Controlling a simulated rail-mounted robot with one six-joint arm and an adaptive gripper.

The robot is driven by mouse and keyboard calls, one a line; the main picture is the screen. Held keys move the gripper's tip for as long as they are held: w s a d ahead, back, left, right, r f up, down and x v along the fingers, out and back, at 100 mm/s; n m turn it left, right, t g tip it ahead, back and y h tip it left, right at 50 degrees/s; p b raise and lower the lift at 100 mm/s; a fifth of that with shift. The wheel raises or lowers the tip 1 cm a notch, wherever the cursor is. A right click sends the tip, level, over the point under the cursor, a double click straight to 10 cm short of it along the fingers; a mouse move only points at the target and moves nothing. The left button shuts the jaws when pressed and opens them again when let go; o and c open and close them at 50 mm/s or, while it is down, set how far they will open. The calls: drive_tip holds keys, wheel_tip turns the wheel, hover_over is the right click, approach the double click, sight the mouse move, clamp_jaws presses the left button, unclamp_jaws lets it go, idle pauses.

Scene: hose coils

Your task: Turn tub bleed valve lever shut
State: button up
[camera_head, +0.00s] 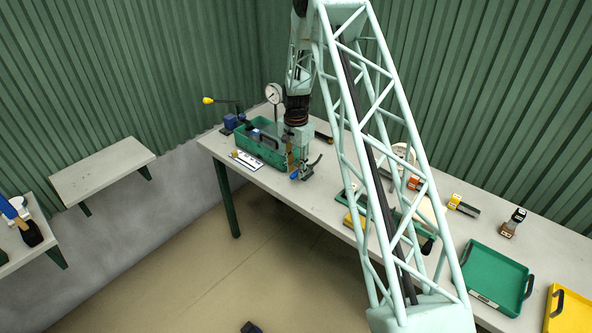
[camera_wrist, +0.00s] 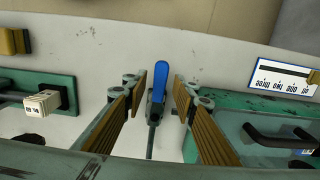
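A lever with a blue grip (camera_wrist: 159,82) and a dark stem stands beside the green tub; I take it for the bleed valve lever. The blue grip also shows in the head view (camera_head: 294,174), just below my gripper. The green tub (camera_head: 240,139) stands at the left end of the bench, and its edge shows at right in the wrist view (camera_wrist: 235,101). My gripper (camera_wrist: 157,88) is open, with its brown-padded fingers on either side of the lever and a visible gap at each side. It also shows in the head view (camera_head: 298,160). The lever's pivot is mostly hidden.
A white label card (camera_head: 246,160) lies by the tub. A dial gauge (camera_head: 273,93) and a yellow-knobbed lever (camera_head: 209,100) stand behind it. Left in the wrist view is a green fixture with a pale block (camera_wrist: 42,103). A green tray (camera_head: 493,279) lies far right.

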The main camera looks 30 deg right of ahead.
drive_tip(key=shift+f, duration=0.1)
drive_tip(key=shift+c, duration=0.4)
clamp_jaws()
